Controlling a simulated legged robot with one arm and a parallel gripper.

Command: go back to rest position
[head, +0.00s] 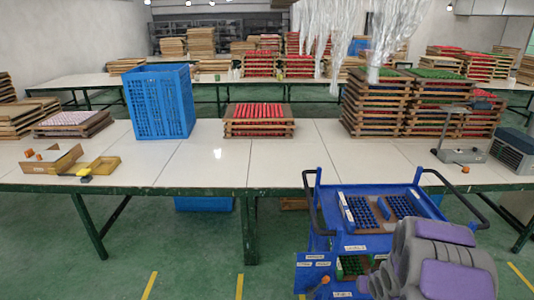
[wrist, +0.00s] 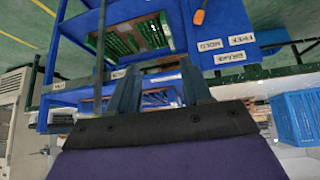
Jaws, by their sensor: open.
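My gripper (wrist: 160,88) shows in the wrist view with its two dark fingers apart and nothing between them. It points at the blue trolley (wrist: 180,48), which appears turned over in that view. In the head view my grey and purple arm is folded at the lower right, in front of the trolley (head: 323,215). The arm hides part of the trolley's lower right side. I cannot make out the fingertips clearly in the head view.
A long white table (head: 210,160) with green legs crosses the scene. On it stand a blue crate (head: 158,102), a stack of trays with red pieces (head: 260,122) and taller tray stacks (head: 375,105). The green floor (head: 190,235) at the left front is clear.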

